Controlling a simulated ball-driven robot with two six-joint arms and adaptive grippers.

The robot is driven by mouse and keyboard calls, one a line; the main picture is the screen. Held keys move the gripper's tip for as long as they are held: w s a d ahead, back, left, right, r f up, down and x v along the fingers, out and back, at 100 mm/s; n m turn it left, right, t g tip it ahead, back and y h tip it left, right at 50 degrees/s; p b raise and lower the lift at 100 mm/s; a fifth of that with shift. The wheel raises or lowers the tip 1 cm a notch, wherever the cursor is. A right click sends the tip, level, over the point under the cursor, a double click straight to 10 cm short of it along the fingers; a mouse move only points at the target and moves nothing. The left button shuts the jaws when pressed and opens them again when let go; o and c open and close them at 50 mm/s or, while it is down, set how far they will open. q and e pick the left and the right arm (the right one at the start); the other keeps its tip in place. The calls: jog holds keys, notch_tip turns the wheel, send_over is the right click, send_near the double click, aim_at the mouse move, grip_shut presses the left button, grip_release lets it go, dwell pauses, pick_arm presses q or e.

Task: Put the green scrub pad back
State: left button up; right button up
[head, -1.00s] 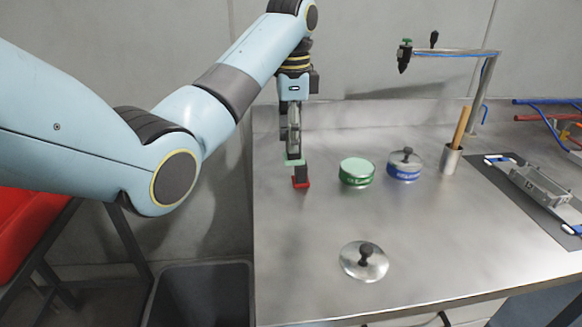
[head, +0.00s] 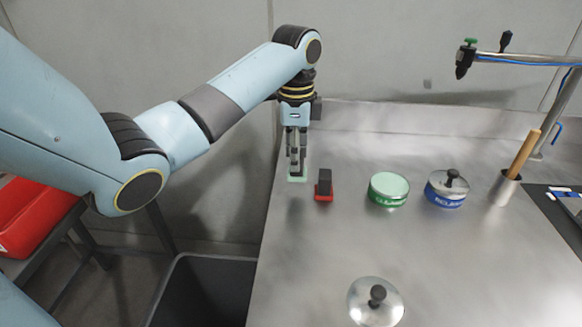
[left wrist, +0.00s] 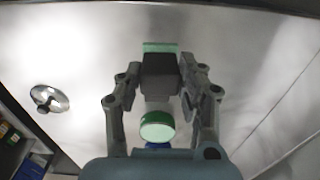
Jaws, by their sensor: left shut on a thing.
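My left gripper (head: 295,158) is shut on the dark grip block (left wrist: 161,76) of the green scrub pad (head: 298,178). The pad's pale green edge also shows in the left wrist view (left wrist: 160,47), past the block. The pad is at or just above the steel counter, near its left edge; I cannot tell if it touches. A red pad with a dark grip block (head: 324,188) stands just to its right, apart from it. My right gripper is not in view.
On the steel counter (head: 260,290) stand an open green tin (head: 388,189), a lidded blue tin (head: 445,188) and a cup with a wooden handle (head: 505,188). A loose lid (head: 375,300) lies in front. A dark bin (head: 205,290) is left of the counter.

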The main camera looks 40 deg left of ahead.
aim_at(291, 173)
pick_arm(q)
jog(key=shift+s+a+f, duration=0.3)
jog(key=shift+s+f, duration=0.1)
jog(key=shift+f, duration=0.05)
notch_tip(291, 173, down, 4)
jog(key=shift+r, duration=0.1)
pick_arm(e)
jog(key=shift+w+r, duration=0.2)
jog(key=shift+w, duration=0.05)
pick_arm(q)
jog(key=o, duration=1)
